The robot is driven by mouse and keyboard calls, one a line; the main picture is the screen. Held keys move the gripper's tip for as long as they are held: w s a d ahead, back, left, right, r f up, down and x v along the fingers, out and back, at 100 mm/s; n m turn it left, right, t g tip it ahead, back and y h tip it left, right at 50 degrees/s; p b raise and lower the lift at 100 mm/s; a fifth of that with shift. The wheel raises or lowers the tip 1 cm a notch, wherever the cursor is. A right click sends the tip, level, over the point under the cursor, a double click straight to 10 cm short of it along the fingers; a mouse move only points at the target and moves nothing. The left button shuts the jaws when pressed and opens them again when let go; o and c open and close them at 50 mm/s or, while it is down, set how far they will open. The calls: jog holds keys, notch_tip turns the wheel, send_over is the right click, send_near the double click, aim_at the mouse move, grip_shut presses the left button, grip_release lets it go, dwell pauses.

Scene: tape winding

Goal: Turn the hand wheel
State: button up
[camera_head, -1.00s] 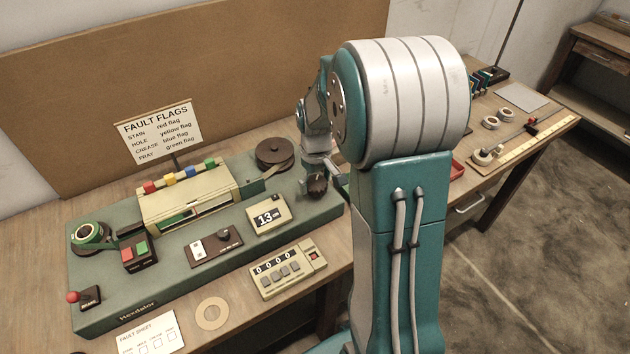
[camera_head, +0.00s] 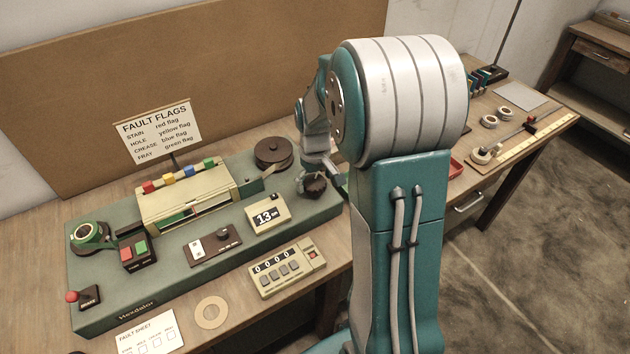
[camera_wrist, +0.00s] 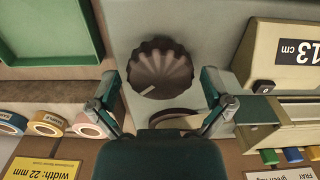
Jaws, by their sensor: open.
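The hand wheel is a dark fluted knob with a pale index line (camera_wrist: 160,68), near the middle top of the wrist view. In the head view the wheel (camera_head: 314,185) sits at the right end of the green machine bed (camera_head: 110,310). My gripper (camera_wrist: 160,84) is open, with one finger on each side of the wheel in the wrist view. I cannot tell the height of the fingertips above the wheel.
A brown reel (camera_head: 274,153) stands just left of the wheel, and the 13 cm display (camera_head: 268,215) is in front of it. A green tray (camera_wrist: 45,30) and several tape rolls (camera_wrist: 47,122) lie on the wheel's other side. A fault flags sign (camera_head: 160,125) stands behind.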

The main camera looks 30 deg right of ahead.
aim_at(314, 181)
notch_tip(314, 181, up, 12)
dwell(0.4)
jog(key=shift+f, duration=0.1)
dwell(1.1)
notch_tip(314, 181, down, 12)
jog(key=n, duration=0.8)
jog(key=shift+w, duration=0.15)
jog(key=c, duration=0.9)
